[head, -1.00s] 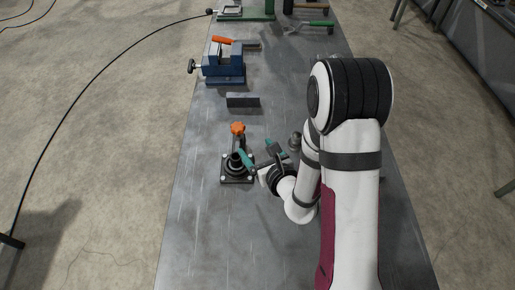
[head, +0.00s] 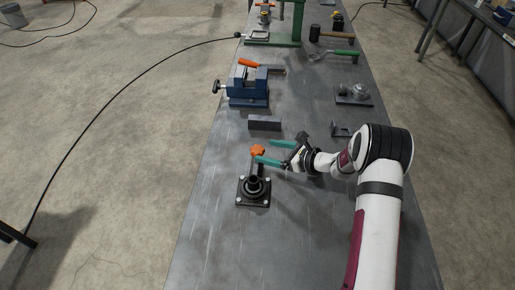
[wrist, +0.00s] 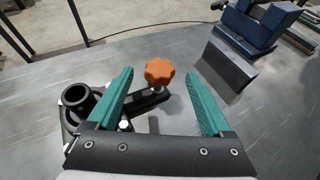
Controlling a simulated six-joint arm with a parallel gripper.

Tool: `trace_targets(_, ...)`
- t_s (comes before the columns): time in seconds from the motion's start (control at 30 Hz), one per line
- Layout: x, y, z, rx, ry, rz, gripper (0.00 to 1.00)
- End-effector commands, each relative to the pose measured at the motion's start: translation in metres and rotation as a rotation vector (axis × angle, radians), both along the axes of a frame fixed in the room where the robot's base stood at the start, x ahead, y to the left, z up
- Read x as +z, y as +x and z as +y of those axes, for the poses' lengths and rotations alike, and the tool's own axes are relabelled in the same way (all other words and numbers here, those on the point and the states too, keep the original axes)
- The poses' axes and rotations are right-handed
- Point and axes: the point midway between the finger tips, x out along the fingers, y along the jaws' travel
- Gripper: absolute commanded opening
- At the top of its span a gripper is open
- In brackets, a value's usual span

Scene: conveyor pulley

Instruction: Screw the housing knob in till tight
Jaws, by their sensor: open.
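The orange star-shaped knob (head: 257,151) stands at the far end of the black housing (head: 254,190), which has a square bolted base and an upright round socket. In the wrist view the knob (wrist: 159,72) sits on a short pale stem above the housing's dark arm. My gripper (head: 266,152) is open, with teal fingers. In the wrist view the fingers (wrist: 160,80) lie left and right of the knob, with clear gaps on both sides. The knob shows just past the middle of the opening. Whether its thread is fully in cannot be seen.
A dark metal block (head: 264,123) lies just beyond the knob. A blue vise (head: 248,88) with an orange-handled tool stands farther back. A small bracket (head: 341,130) and a plate with round parts (head: 353,94) lie to the right. The table's near left area is clear.

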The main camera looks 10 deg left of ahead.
Motion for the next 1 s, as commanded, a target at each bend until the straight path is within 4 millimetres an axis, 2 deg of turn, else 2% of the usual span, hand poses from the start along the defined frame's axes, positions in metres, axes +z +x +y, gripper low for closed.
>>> trace_targets(0.1, -0.01, 0.011, 0.021, 0.003, 0.001, 0.001, 0.84)
trace_targets(0.23, -0.017, 0.019, 0.035, 0.001, -0.001, 0.001, 0.84)
trace_targets(0.6, -0.02, 0.024, 0.042, -0.001, 0.0, 0.0, 0.84)
trace_targets(1.0, -0.02, 0.024, 0.042, 0.0, 0.0, 0.0, 0.12)
